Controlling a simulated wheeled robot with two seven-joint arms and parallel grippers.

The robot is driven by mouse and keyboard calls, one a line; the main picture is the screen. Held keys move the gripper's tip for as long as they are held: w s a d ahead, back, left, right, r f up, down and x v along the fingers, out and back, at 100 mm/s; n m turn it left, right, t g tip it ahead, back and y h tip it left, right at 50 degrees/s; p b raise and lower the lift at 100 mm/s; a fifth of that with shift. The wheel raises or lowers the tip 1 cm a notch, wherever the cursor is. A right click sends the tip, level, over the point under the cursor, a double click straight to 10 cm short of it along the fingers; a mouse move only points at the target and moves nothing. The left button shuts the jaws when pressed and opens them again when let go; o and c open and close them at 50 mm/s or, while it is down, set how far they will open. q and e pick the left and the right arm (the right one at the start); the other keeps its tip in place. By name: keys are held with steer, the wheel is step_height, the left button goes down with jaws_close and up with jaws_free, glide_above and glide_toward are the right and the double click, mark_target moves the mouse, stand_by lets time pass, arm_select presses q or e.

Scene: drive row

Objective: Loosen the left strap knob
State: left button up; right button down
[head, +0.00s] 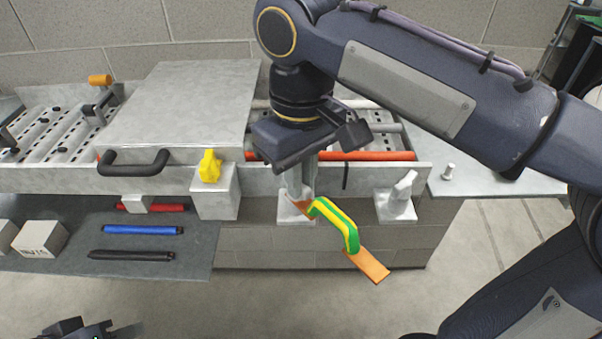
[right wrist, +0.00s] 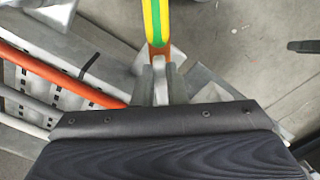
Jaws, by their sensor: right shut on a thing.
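A green-and-yellow strap (head: 336,222) with copper-coloured flat ends hangs at the front of the cabinet. Its upper end meets the left block (head: 292,214), and its lower end (head: 369,264) hangs free over the floor. My right gripper (head: 301,188) points down at the left block and is shut on the left strap knob, which it mostly hides in the head view. In the right wrist view the pale knob (right wrist: 160,84) shows between the fingers, beside the strap (right wrist: 155,22). The right knob (head: 404,186) stands free on its block. My left gripper (head: 75,329) barely shows at the bottom left; its jaws are unclear.
A yellow knob (head: 209,166) sits on a block left of my right gripper. A metal cover with a black handle (head: 134,163) lies behind. Blue (head: 143,230), black (head: 131,255) and red bars lie on the dark shelf (head: 200,262).

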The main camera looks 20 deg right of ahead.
steer(key=shift+r, duration=0.1)
steer(key=n+p, duration=0.1)
steer(key=n, duration=0.1)
steer(key=n+p, duration=0.1)
steer(key=shift+w+d+r+n+p, duration=0.1)
steer(key=shift+d+n+p, duration=0.1)
steer(key=shift+n+p, duration=0.15)
steer(key=n+p, duration=0.1)
steer(key=n, duration=0.1)
steer(key=n+p, duration=0.1)
steer(key=n, duration=0.2)
steer(key=shift+w+d+n, duration=0.1)
steer(key=shift+w+n, duration=0.1)
steer(key=shift+n, duration=0.05)
steer(key=n+p, duration=0.1)
steer(key=n, duration=0.2)
steer(key=n+p, duration=0.1)
steer(key=n, duration=0.1)
steer(key=shift+w+n+p, duration=0.3)
steer(key=shift+p, duration=0.05)
steer(key=n, duration=0.1)
steer(key=n+p, duration=0.1)
steer(key=n, duration=0.3)
steer(key=shift+w+p, duration=0.25)
steer(key=shift+p, duration=0.1)
steer(key=c, duration=1.5)
jaws_free()
steer(key=shift+o, duration=0.2)
